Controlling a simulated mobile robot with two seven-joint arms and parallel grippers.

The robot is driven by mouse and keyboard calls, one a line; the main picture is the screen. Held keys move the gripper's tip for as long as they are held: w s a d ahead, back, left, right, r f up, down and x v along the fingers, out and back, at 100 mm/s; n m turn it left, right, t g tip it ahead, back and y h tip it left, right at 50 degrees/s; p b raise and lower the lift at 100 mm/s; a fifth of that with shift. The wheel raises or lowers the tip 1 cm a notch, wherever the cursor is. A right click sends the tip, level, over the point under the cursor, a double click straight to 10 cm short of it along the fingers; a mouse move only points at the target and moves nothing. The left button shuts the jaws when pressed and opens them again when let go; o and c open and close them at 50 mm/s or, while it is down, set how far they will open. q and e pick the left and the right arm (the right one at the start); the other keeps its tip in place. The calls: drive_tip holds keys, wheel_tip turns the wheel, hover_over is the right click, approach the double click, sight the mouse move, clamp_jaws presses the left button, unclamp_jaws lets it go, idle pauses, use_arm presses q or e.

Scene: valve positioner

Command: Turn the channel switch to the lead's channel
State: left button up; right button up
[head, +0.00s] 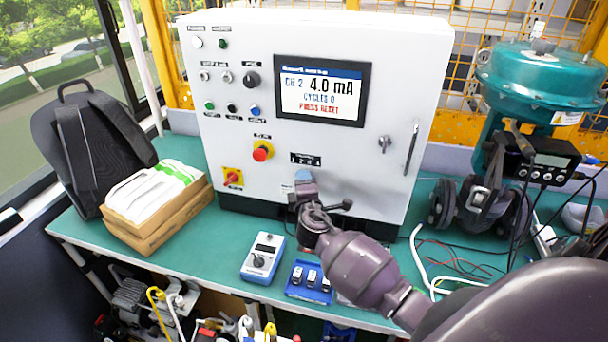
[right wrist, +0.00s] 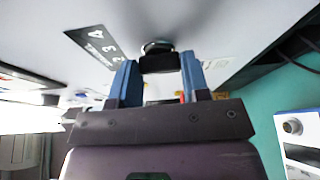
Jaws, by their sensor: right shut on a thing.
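The channel switch (right wrist: 158,60) is a black knob on the white cabinet front, below a black label (right wrist: 94,46) with numbers and "channel". My right gripper (right wrist: 158,72) is shut on this knob, one blue finger on each side. In the head view the right gripper (head: 304,182) covers the switch, just under the label (head: 306,159). The knob's pointer direction cannot be made out. The cabinet screen (head: 321,90) reads CH 2, 4.0 mA, CYCLES 0, PRESS RESET. Which channel the lead is on cannot be told. My left gripper is not in view.
A blue handheld box (head: 263,258) and a blue tray (head: 296,291) with small parts sit in front of the cabinet. A teal valve actuator (head: 540,82), black positioner (head: 548,160) and headphones (head: 440,203) stand right. Loose cables lie there. Cartons (head: 150,232) and a backpack (head: 85,140) stand left.

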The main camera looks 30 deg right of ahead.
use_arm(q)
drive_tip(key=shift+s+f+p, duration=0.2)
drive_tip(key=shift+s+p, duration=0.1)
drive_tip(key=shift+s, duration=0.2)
use_arm(e)
drive_tip(key=shift+n+g, duration=0.4)
drive_tip(key=shift+n, duration=0.5)
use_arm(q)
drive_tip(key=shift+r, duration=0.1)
use_arm(e)
drive_tip(key=o, duration=0.9)
use_arm(q)
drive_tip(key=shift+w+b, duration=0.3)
drive_tip(key=shift+b, duration=0.15)
use_arm(e)
drive_tip(key=shift+v, duration=5.4)
